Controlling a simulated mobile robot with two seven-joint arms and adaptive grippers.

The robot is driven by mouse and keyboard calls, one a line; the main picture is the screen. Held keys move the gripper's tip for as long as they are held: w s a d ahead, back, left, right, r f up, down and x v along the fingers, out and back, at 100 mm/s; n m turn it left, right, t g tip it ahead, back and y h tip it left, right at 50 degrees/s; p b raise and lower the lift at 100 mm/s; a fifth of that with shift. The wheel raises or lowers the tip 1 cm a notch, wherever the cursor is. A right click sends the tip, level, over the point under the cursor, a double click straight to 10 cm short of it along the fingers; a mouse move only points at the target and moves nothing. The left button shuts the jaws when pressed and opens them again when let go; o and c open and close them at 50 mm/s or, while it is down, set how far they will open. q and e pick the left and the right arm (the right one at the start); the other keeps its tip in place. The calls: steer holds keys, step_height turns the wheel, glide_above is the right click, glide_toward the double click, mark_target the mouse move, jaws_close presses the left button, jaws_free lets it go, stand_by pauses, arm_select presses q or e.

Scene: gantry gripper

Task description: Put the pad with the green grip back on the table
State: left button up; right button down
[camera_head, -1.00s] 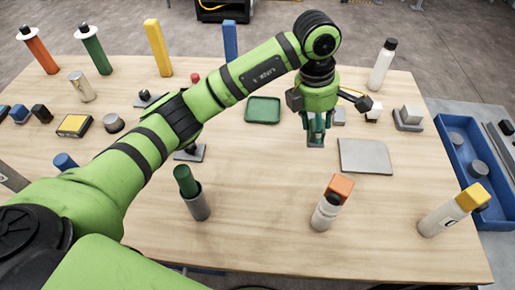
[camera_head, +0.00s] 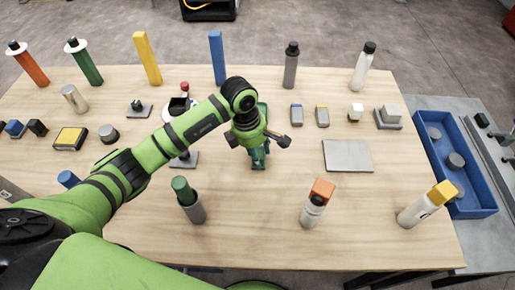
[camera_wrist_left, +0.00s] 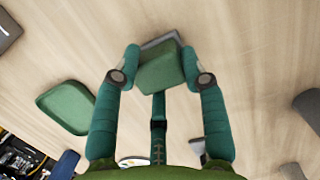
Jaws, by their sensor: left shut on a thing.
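The pad with the green grip is in my left gripper (camera_head: 258,163). In the left wrist view the two teal fingers (camera_wrist_left: 160,78) are shut on the sides of the green grip (camera_wrist_left: 160,74), and an edge of its grey pad (camera_wrist_left: 159,39) shows beyond it. In the head view the pad hangs under the gripper over the middle of the wooden table (camera_head: 270,215); the fingers mostly cover it. I cannot tell whether it touches the wood. My right gripper is not in view.
A green tray (camera_wrist_left: 67,106) lies beside the gripper in the left wrist view. A flat grey plate (camera_head: 348,155) lies to the right. Bottles with a green (camera_head: 188,200) and an orange top (camera_head: 313,205) stand in front. The table between them is clear.

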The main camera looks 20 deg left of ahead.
arm_select(q)
steer(key=shift+f, duration=0.15)
steer(key=o, duration=1)
steer(key=shift+c, duration=0.2)
steer(key=shift+o, duration=0.8)
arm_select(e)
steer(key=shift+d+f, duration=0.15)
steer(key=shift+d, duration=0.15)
arm_select(q)
steer(key=shift+r, duration=0.45)
step_height(320, 180, up, 11)
steer(key=a+b, duration=0.2)
steer(key=b, duration=0.1)
steer(key=shift+s+b, duration=0.3)
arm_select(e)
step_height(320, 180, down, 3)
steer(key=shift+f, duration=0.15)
